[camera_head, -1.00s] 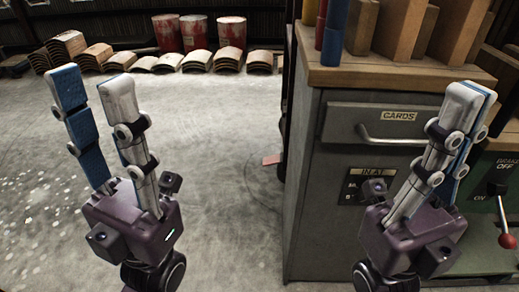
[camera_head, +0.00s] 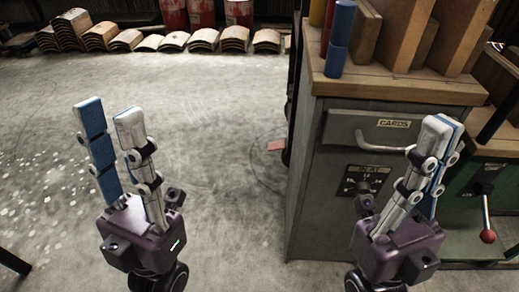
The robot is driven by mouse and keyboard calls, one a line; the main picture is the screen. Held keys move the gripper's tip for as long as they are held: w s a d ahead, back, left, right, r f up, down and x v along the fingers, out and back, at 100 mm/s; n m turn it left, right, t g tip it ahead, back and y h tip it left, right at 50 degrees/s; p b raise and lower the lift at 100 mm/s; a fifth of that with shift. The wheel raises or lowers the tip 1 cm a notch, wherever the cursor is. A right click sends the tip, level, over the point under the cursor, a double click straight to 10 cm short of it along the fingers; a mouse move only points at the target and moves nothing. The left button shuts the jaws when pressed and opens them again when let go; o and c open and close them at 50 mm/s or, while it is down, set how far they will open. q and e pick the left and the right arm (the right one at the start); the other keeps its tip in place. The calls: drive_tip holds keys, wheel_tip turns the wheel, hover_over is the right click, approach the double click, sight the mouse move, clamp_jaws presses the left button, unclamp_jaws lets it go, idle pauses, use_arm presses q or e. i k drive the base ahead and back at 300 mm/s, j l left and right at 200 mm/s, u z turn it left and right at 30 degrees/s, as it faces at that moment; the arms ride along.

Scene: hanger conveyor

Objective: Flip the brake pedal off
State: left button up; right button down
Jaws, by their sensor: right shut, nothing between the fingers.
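The brake lever (camera_head: 486,210), a thin rod with a red ball knob (camera_head: 488,236), hangs downward from a dark pivot on a green panel at the right edge. Its label cannot be read now. My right gripper (camera_head: 438,130) is shut and empty, upright in front of the cabinet, left of the lever and apart from it in the picture. My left gripper (camera_head: 108,108) is open and empty, pointing up over bare floor at the left, far from the lever.
A grey cabinet (camera_head: 310,200) with a CARDS drawer (camera_head: 370,131) and wooden top stands left of the green panel (camera_head: 462,210). Blue cylinders (camera_head: 340,35) and wooden blocks stand on it. A small pinkish plate (camera_head: 277,146) juts out beside it. The left floor is open.

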sight(278, 144)
drive_tip(key=u, duration=1.15)
drive_tip(key=i, duration=5)
drive_tip(key=z, duration=3.75)
drive_tip(key=i, duration=0.35)
